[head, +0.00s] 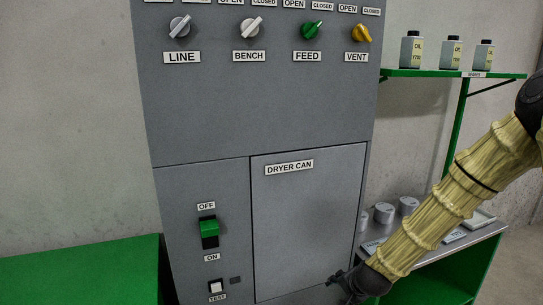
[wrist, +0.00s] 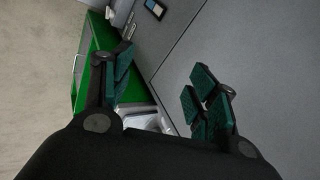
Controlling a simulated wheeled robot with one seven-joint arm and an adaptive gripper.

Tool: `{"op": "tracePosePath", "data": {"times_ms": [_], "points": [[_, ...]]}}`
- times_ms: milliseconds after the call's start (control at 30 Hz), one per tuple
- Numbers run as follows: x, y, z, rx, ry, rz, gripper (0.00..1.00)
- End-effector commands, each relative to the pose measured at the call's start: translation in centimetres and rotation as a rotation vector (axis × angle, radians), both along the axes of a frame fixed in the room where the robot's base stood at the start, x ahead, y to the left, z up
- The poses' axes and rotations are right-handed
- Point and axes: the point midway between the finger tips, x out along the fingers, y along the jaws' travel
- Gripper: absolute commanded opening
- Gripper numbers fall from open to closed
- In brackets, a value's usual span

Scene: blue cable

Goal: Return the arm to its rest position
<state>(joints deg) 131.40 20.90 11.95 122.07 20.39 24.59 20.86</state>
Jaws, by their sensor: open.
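My gripper (head: 345,286) shows at the bottom of the head view, in front of the lower right part of the grey cabinet (head: 255,120). It sits near the lower right corner of the DRYER CAN panel (head: 305,225). My arm reaches down to it from the right edge. In the wrist view my gripper (wrist: 162,85) is open, its green-padded fingers well apart and nothing held between them. Grey cabinet surface, a pale object and a green surface lie beyond the fingers. I cannot tell whether the gripper touches the cabinet.
Several knobs line the cabinet top; a green switch (head: 209,229) is at lower left. At right are a green shelf (head: 430,73) with oil bottles and a green-sided bench (head: 480,237) with grey cans (head: 384,212). A green surface (head: 80,270) stands at left.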

Motion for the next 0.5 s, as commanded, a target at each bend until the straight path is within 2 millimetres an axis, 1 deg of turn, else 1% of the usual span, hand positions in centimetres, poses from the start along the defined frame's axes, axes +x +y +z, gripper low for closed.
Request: {"op": "tracePosePath", "data": {"times_ms": [33, 67, 100, 167, 200, 267, 300, 367, 400, 467, 500], "points": [[-2.1, 0.1, -2.7, -0.037, 0.036, 0.04, 0.59], [-3.2, 0.1, -4.0, -0.059, 0.052, 0.064, 0.59], [-4.8, 0.1, -5.7, -0.086, 0.074, 0.099, 0.59], [-7.3, 0.1, -8.2, -0.126, 0.108, 0.15, 0.59], [-9.0, 0.1, -9.8, -0.152, 0.131, 0.187, 0.59], [-11.6, 0.1, -12.0, -0.187, 0.165, 0.243, 0.59], [-13.4, 0.0, -13.5, -0.211, 0.189, 0.281, 0.59], [-16.3, -0.1, -15.5, -0.243, 0.224, 0.342, 0.59], [-18.2, -0.1, -16.7, -0.262, 0.247, 0.383, 0.59], [-21.3, -0.3, -18.4, -0.29, 0.282, 0.449, 0.59], [-23.3, -0.3, -19.5, -0.306, 0.305, 0.492, 0.59]]}}
